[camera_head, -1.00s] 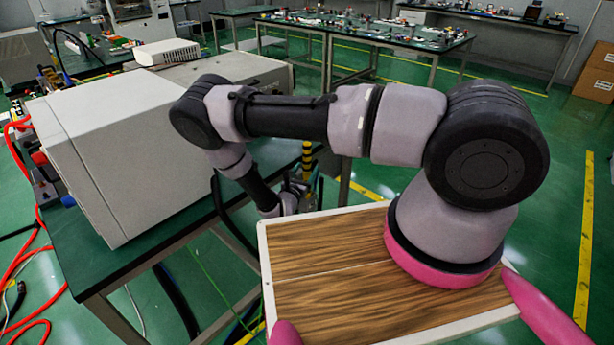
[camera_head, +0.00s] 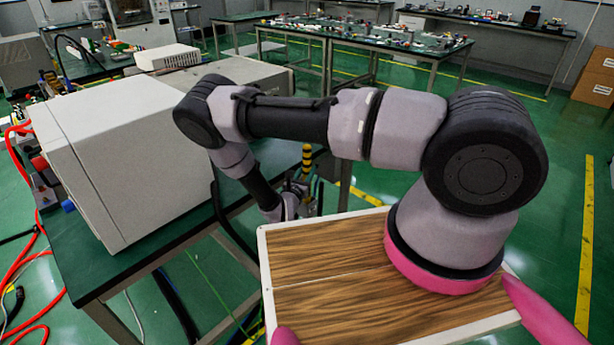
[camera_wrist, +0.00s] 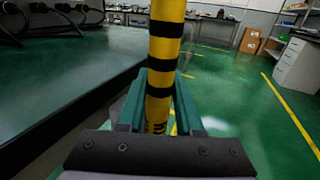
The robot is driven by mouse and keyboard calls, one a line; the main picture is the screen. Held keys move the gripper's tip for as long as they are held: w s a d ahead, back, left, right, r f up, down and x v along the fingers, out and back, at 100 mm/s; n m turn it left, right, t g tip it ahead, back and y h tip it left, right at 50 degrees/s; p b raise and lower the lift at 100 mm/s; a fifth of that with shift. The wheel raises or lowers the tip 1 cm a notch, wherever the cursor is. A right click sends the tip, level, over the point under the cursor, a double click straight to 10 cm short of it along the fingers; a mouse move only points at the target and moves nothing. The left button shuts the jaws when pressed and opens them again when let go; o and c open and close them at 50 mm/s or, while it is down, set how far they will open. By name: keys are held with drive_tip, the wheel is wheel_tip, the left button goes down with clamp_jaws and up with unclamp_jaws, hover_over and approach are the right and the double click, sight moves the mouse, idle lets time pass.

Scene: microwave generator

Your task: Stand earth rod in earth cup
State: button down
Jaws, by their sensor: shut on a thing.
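The earth rod, a yellow pole with black bands, stands close to upright in the wrist view (camera_wrist: 164,60) and shows small beside the table edge in the head view (camera_head: 307,157). My gripper (camera_wrist: 160,95) is shut on the rod, with a teal finger on each side of it. In the head view my gripper is small and partly hidden by my wrist. The rod's lower end is hidden behind my gripper. I cannot make out the earth cup in either view.
A large pale cabinet (camera_head: 110,160) stands on the green-topped table (camera_head: 165,250) at left. The table edge runs close beside my gripper. Red cables (camera_head: 12,270) lie at far left. Green floor (camera_head: 550,190) is open at right; cardboard boxes (camera_head: 595,75) stand farther back.

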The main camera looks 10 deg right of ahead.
wheel_tip(320, 180, up, 12)
drive_tip(key=shift+r, duration=0.1)
idle(0.5)
